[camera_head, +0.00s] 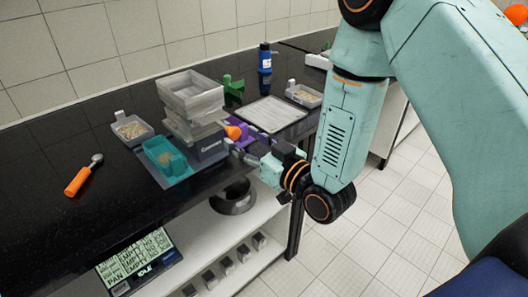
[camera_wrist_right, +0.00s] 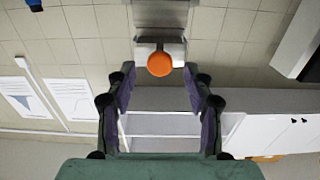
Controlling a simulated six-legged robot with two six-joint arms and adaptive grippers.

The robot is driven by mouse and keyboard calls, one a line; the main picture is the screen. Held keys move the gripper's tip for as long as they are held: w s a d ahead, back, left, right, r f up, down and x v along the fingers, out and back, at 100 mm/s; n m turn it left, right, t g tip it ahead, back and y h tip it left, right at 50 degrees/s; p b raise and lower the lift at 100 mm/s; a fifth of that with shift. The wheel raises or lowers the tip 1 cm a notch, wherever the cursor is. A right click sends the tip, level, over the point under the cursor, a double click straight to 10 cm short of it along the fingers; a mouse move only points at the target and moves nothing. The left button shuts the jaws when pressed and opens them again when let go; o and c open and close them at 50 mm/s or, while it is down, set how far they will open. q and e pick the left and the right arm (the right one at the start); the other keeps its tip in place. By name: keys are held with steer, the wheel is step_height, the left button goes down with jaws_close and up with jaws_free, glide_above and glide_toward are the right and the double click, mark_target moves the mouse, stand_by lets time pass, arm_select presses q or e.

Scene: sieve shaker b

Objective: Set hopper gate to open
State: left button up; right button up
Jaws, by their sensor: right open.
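The sieve shaker (camera_head: 207,147) stands on the black bench with a stack of translucent grey trays (camera_head: 190,95) on top. An orange knob (camera_head: 232,132) sticks out at its right side, and it also shows in the right wrist view (camera_wrist_right: 159,64). I cannot tell the hopper gate's position. My right gripper (camera_head: 240,143) has purple fingers and is open at the knob. In the wrist view its fingertips (camera_wrist_right: 159,74) stand on either side of the knob, with gaps visible. My left gripper is not in view.
A teal tray (camera_head: 166,161) sits in front of the shaker. Small grey scoops of grain (camera_head: 131,130) and (camera_head: 304,95), an orange-handled tool (camera_head: 78,181), a green holder (camera_head: 232,91), a blue bottle (camera_head: 265,62) and a flat panel (camera_head: 270,114) lie around it. The bench's left part is mostly clear.

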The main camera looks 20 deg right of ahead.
steer(key=v, duration=0.8)
steer(key=shift+s, duration=0.1)
stand_by(0.3)
steer(key=s+f+m+g+h+b, duration=0.1)
steer(key=s+f+g, duration=0.15)
steer(key=f, duration=0.35)
steer(key=s+d+f+m+g+h, duration=0.1)
steer(key=s+f+m+g, duration=0.15)
steer(key=f, duration=0.35)
steer(key=s+f+g+h+b, duration=0.1)
steer(key=s+f+g, duration=0.1)
steer(key=f+g, duration=0.35)
steer(key=s+d+f+g+h+b, duration=0.1)
steer(key=s+f+g+h+b, duration=0.2)
steer(key=s+f, duration=1.4)
steer(key=s+m+g+b, duration=0.1)
steer(key=s+g, duration=0.2)
steer(key=shift+d+b, duration=0.3)
steer(key=shift+d, duration=0.05)
